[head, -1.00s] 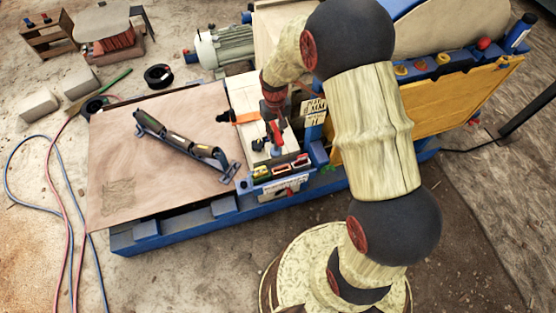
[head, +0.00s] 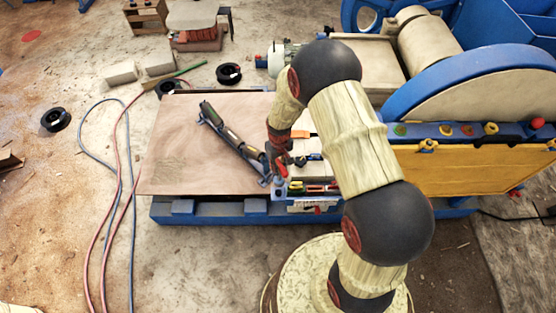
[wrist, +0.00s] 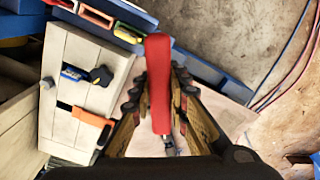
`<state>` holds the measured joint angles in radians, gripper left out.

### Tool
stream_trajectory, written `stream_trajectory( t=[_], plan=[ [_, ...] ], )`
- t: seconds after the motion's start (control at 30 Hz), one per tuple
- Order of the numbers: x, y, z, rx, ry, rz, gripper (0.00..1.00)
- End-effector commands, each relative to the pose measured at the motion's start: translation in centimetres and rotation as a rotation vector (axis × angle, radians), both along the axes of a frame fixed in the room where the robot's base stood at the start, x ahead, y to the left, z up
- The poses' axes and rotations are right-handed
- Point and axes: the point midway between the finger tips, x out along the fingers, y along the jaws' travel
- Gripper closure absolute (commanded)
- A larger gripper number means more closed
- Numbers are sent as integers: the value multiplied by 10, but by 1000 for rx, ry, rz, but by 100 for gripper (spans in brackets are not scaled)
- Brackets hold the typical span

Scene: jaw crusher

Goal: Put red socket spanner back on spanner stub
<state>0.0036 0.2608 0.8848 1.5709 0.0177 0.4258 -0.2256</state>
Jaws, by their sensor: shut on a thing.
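The pale board (wrist: 75,45) carries a short blue-and-black piece (wrist: 92,75) and an orange-handled tool (wrist: 85,115). I cannot tell which piece is the spanner stub; it may be hidden.
A blue holder with red, yellow and green handles (head: 312,187) stands at the board's front edge. A long dark bracket with rollers (head: 232,138) lies on the brown sheet (head: 180,150), close left of my gripper. The sheet's left part is clear. The yellow crusher panel (head: 470,170) stands to the right.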

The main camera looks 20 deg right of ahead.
Motion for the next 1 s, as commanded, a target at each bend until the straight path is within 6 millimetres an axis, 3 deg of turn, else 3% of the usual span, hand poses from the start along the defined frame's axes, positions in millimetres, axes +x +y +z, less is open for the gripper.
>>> stream_trajectory(
  t=[0.5, 1.0],
  plan=[
    [0, 0, -2, 1, -1, 4, 100],
    [0, 0, -40, 1, -1, 4, 100]
  ],
)
